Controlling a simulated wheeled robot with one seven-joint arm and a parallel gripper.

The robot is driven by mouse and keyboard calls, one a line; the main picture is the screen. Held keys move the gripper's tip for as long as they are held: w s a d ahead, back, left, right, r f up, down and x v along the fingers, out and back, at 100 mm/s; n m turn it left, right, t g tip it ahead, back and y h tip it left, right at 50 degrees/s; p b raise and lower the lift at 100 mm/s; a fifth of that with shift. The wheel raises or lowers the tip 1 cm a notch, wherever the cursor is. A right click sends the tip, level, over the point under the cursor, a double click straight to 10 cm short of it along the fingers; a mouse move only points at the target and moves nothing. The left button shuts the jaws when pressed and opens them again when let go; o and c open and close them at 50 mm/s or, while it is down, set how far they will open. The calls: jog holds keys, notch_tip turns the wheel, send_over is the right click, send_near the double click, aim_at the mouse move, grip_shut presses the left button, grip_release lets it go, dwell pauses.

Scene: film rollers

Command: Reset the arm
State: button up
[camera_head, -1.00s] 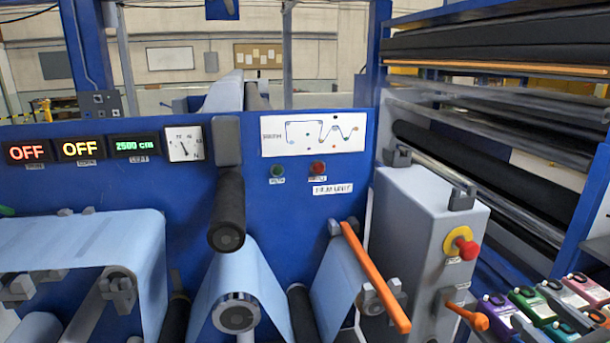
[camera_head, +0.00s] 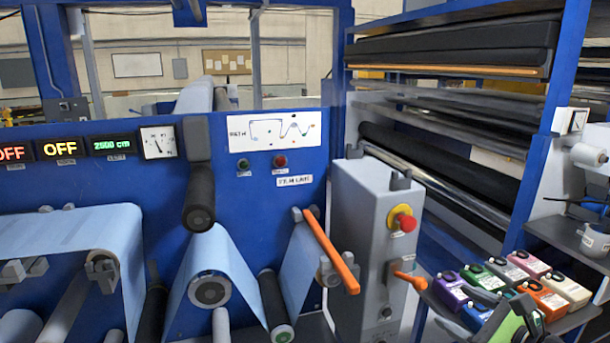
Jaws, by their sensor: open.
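The film machine's blue panel (camera_head: 100,185) fills the left and middle. Light blue film (camera_head: 60,240) runs over rollers in front of it. An orange bar (camera_head: 330,250) slants down beside the right-hand film. A grey control box (camera_head: 365,235) with a red button (camera_head: 406,222) and an orange lever (camera_head: 409,280) stands right of it. A green and black object (camera_head: 512,325) is cut off by the bottom edge, and I cannot tell what it is.
Several coloured boxes (camera_head: 530,263) sit at the lower right near a grey shelf (camera_head: 557,231). A rack of dark rolls (camera_head: 450,45) stands at the back right. Two displays (camera_head: 59,148) on the panel read OFF.

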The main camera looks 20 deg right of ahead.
jog(key=a+f+n+g, duration=0.2)
jog(key=a+n+g, duration=0.2)
jog(key=a+n, duration=0.5)
jog(key=a+f+n+g, duration=0.2)
jog(key=a+n+g, duration=0.2)
jog(key=a+n, duration=0.5)
jog(key=s+a+r+n+h, duration=0.1)
jog(key=s+a+n, duration=0.2)
jog(key=s+n, duration=0.2)
jog(key=s+a+r+n+g+h, duration=0.1)
jog(key=s+a+n+h, duration=0.1)
jog(key=s+n, duration=0.3)
jog(key=s+a, duration=0.1)
jog(key=s, duration=0.3)
jog(key=shift+a+g, duration=0.3)
jog(key=shift+s, duration=0.15)
